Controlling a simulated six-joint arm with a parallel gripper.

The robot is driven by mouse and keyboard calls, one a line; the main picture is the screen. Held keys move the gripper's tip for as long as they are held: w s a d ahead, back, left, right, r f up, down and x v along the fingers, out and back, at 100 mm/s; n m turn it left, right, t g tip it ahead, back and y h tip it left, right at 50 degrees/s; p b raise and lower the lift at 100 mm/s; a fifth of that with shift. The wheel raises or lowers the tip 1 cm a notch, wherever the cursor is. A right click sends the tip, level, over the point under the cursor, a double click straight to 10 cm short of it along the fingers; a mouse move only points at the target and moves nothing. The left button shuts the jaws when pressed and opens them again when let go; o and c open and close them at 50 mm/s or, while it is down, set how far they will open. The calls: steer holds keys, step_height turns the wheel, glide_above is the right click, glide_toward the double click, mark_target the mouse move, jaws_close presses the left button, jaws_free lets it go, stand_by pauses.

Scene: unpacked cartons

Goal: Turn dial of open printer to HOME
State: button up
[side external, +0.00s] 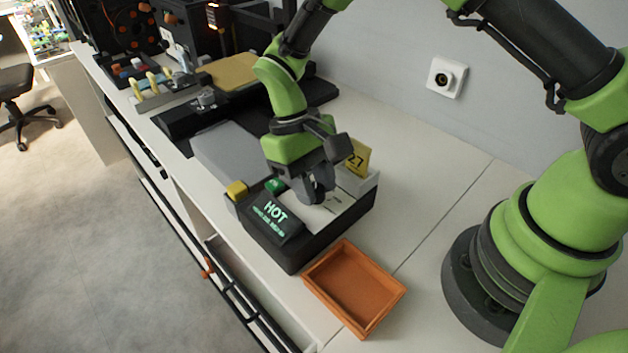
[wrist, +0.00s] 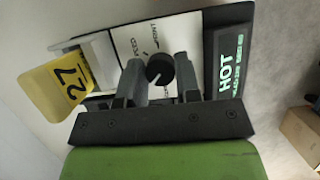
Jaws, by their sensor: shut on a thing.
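The open printer (side external: 330,224) is a dark box with a lit display reading HOT (side external: 275,212) and a white panel inside. In the wrist view its black round dial (wrist: 160,69) sits on the white panel, with FEED and PRINT labels beyond it; other markings are partly covered. My gripper (side external: 318,192) reaches down into the printer. In the wrist view, my gripper (wrist: 158,66) has one finger on each side of the dial and is shut on it. I cannot read clearly where the dial points. In the side view the dial is hidden behind the fingers.
A yellow tag marked 27 (side external: 357,157) stands at the printer's back edge. An empty orange tray (side external: 357,282) lies in front. The counter to the right is clear.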

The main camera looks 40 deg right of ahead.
steer(key=m+y, duration=0.1)
steer(key=m, duration=0.2)
steer(key=shift+d+m, duration=0.1)
steer(key=shift+m, duration=0.2)
steer(key=shift+m+t+y, duration=0.4)
steer(key=shift+m+y, duration=0.5)
steer(key=shift+m, duration=0.8)
steer(key=o, duration=0.9)
steer(key=shift+v, duration=5)
